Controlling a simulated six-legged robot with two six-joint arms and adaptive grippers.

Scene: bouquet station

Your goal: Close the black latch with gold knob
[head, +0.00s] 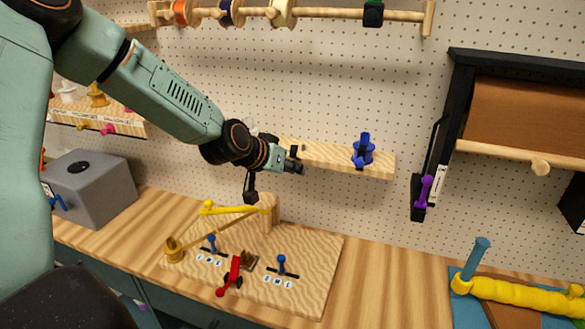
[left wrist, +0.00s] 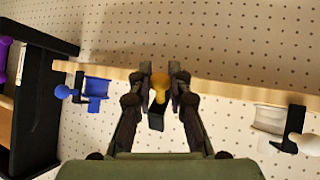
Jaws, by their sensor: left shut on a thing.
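My left gripper (head: 297,160) reaches in from the left to the wooden rail on the pegboard. In the left wrist view its two fingers (left wrist: 160,72) are on either side of a gold knob (left wrist: 159,88) and shut on it. Part of the black latch (left wrist: 155,120) shows just below the knob between the fingers. In the head view the gripper hides the knob and most of the latch, so I cannot tell the latch's position. My right gripper is not in view.
A blue latch on a spool (head: 362,150) sits on the rail (head: 330,158), right of the gripper. A white one (left wrist: 270,118) is on its other side. Below is a wooden board (head: 315,250) with several levers. A black frame (head: 450,110) with a purple knob (head: 425,190) hangs at right.

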